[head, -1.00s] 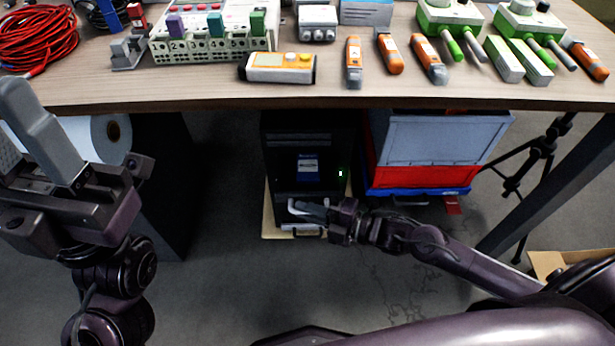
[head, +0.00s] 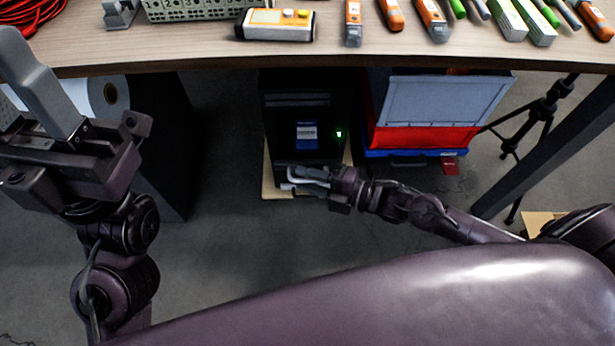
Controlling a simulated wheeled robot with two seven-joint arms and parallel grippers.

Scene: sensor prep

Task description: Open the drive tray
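A black computer tower (head: 292,92) stands under the table, with a blue-and-white label (head: 306,135) and a green light (head: 338,134) on its front. My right gripper (head: 305,180) reaches in from the right, its light grey fingers at the low front of the tower. The fingers cover that part, so I cannot make out the drive tray or whether they hold anything. My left gripper (head: 25,85) is raised at the left edge, well away from the tower. Its fingers look apart and empty, though one is partly cut off by the frame.
A grey and red crate on a blue base (head: 440,110) stands right of the tower. A dark cabinet (head: 160,140) and a white roll (head: 108,95) are at left. Floor in front is clear.

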